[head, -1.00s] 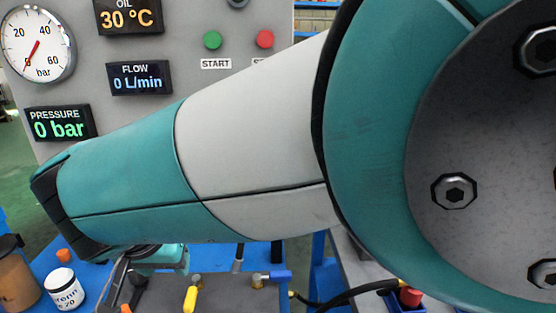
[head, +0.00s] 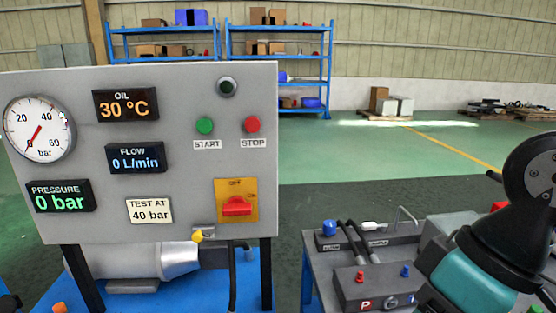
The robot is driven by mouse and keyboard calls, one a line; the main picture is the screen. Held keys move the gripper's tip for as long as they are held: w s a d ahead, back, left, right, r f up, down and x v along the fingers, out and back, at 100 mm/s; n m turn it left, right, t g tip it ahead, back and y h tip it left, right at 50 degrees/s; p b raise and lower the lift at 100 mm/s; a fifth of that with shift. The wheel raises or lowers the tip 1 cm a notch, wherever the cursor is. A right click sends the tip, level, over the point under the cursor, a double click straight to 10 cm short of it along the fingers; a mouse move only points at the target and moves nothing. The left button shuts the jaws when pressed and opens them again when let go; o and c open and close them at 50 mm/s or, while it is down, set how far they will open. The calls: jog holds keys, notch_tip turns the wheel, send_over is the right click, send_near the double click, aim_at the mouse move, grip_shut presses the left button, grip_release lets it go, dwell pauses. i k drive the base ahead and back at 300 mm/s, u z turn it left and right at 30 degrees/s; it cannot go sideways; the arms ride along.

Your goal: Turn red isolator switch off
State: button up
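The red isolator switch (head: 237,206) sits on a yellow plate (head: 222,188) at the lower right of the grey panel (head: 90,90) in the head view. Its red handle lies roughly horizontal. Small lettering shows at the top of the plate, too small to read surely. My arm is at the right edge of the picture, well away from the switch. My gripper's fingers are not in view.
The panel carries a pressure gauge (head: 39,129), displays, a green START button (head: 205,125) and a red STOP button (head: 252,125). A yellow-tipped lever (head: 197,235) stands below the panel. A grey bench with hose fittings (head: 375,285) is at right. Space before the switch looks clear.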

aim_at(237, 205)
jog(key=z, duration=0.05)
jog(key=k, duration=0.5)
jog(key=z, duration=0.95)
jog(key=k, duration=0.7)
jog(key=u, duration=1.7)
jog(key=i, duration=0.85)
jog(key=u, duration=0.05)
